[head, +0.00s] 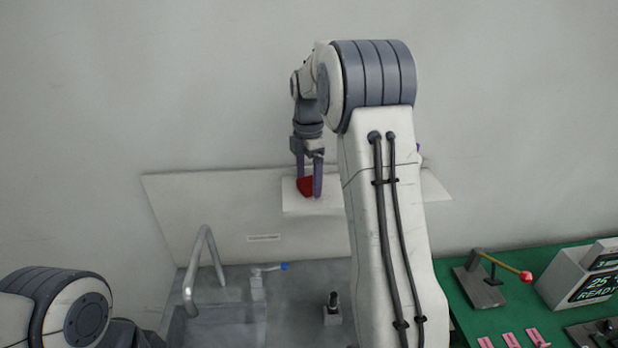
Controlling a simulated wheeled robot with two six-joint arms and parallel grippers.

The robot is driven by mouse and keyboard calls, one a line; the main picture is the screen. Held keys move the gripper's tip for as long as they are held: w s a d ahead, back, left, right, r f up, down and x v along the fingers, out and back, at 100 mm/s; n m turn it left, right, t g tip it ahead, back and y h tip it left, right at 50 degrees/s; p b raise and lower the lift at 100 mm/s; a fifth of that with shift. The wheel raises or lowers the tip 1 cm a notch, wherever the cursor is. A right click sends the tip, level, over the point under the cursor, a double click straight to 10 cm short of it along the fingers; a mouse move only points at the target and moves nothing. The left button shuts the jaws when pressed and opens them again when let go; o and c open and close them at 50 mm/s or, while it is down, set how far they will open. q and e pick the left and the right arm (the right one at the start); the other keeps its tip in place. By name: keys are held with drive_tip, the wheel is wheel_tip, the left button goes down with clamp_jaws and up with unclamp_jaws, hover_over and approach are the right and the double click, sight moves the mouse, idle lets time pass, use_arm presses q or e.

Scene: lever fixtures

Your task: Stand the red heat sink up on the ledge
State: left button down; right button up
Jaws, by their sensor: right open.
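The red heat sink (305,187) is on the white ledge (300,208) against the back wall. My right gripper (309,190) points down over it, its purple fingers open with the heat sink between or just beside them. One finger covers part of the heat sink, so I cannot tell whether it stands fully upright or whether the fingers touch it. My left arm shows only as a grey and white link at the lower left. The left gripper is not in view.
A black lever (332,305) stands nearby. At right, a green table (500,318) holds a red-knobbed lever (500,280) and a display box (585,280).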

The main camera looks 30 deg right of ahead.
sight(308, 182)
drive_tip(key=shift+r, duration=0.15)
wheel_tip(308, 182, up, 12)
drive_tip(key=s+a+f+m, duration=0.2)
drive_tip(key=a, duration=1)
drive_tip(key=s+a+f+m, duration=0.35)
drive_tip(key=s+a, duration=0.45)
drive_tip(key=a, duration=0.4)
drive_tip(key=s+a+f+m, duration=0.1)
drive_tip(key=s+f, duration=0.2)
drive_tip(key=s, duration=0.3)
drive_tip(key=s+a+f+m, duration=0.2)
drive_tip(key=s+f, duration=0.1)
drive_tip(key=s, duration=0.4)
drive_tip(key=s+a+f+m+y, duration=0.1)
drive_tip(key=s+a+f, duration=0.1)
drive_tip(key=s+f, duration=0.2)
drive_tip(key=s+b, duration=0.1)
drive_tip(key=s, duration=0.2)
drive_tip(key=shift+s, duration=0.15)
drive_tip(key=shift+m, duration=0.35)
